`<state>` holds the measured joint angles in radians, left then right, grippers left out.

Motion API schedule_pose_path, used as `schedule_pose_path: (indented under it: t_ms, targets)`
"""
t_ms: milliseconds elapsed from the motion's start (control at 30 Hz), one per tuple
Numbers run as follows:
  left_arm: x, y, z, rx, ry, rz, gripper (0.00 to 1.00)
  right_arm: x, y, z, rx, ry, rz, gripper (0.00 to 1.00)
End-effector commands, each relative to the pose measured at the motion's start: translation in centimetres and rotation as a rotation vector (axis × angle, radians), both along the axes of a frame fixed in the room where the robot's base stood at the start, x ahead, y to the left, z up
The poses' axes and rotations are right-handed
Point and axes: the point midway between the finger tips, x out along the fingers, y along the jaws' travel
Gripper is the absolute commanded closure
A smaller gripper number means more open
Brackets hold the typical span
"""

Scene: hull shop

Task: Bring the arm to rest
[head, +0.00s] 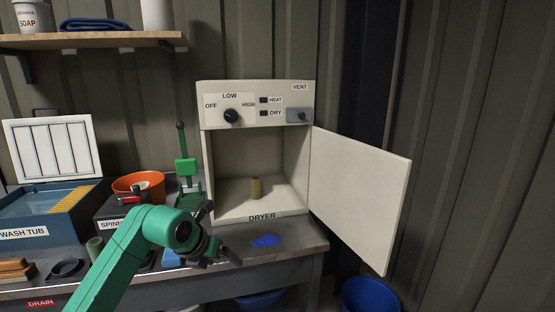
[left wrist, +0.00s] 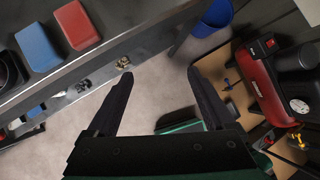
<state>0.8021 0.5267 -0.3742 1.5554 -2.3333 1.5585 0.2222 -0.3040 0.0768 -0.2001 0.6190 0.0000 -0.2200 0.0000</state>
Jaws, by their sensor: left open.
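My left arm (head: 132,245) is green and reaches in from the lower left of the head view. Its dark left gripper (head: 222,254) is over the front of the bench, in front of the dryer and left of the blue cloth. In the left wrist view the two dark fingers of the left gripper (left wrist: 160,76) stand wide apart with nothing between them; pale floor shows beyond. My right gripper is in neither view.
A blue cloth (head: 266,240) lies on the bench. A wash tub (head: 40,215), an orange bowl (head: 138,183) and a green press (head: 186,165) stand left.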

Motion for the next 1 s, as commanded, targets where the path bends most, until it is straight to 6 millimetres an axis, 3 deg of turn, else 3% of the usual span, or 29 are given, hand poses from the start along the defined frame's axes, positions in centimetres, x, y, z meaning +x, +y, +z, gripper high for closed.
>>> schedule_pose_path:
  t_ms: [167,300,467,567,667,733,867,1000]
  targets:
    - [-0.7,-3.8,-2.7,-0.229,0.066,-0.054,0.13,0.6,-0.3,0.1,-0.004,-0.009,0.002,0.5]
    - [-1.3,-7.2,-4.7,-0.517,0.13,-0.048,0.13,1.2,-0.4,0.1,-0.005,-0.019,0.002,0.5]
    - [-0.7,-8.9,-7.3,-0.941,0.215,0.113,0.13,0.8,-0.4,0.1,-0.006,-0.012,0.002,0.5]
    - [0.5,-6.8,-11.5,-1.256,0.275,0.397,0.13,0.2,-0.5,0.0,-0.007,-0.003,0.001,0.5]
    - [0.7,-2.0,-18.8,-1.488,0.315,0.799,0.13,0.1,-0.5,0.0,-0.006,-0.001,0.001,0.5]
    - [-0.7,1.2,-24.3,-1.561,0.332,1.062,0.13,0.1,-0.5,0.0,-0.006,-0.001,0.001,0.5]
    - [-6.0,6.1,-34.2,-1.589,0.355,1.507,0.13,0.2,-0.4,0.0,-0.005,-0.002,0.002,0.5]
    - [-14.7,9.8,-43.5,-1.509,0.373,1.946,0.13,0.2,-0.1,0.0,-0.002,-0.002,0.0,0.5]
